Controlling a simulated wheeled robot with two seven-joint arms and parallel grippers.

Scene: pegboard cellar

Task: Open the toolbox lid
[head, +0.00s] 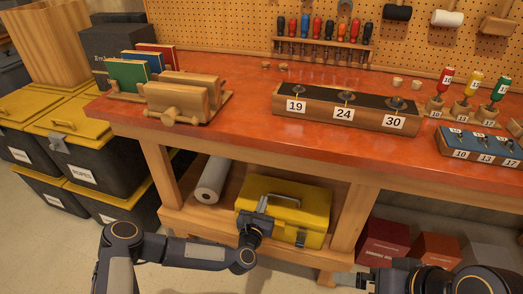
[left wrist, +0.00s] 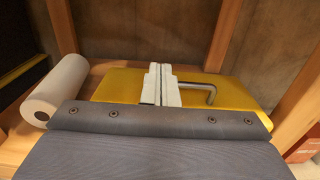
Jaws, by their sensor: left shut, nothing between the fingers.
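The yellow toolbox (head: 313,207) sits on the wooden lower shelf of the workbench, with its lid down. A grey carry handle (head: 284,199) lies on top, and a metal latch (head: 302,240) shows on the front right. My left gripper (head: 262,204) is at the front left of the toolbox, near the lid's front edge; it hides that part. In the left wrist view its fingers (left wrist: 161,84) are together and empty, over the yellow lid (left wrist: 118,84), left of the handle (left wrist: 208,91). I cannot tell whether they touch it. My right gripper (head: 345,279) is at the bottom right, away from the toolbox.
A white roll (head: 211,180) lies on the shelf left of the toolbox. Bench legs (head: 352,218) flank the shelf. Dark red boxes (head: 384,240) stand at the right. Black bins with yellow lids (head: 82,150) stand at the left. The red benchtop (head: 250,135) overhangs the shelf.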

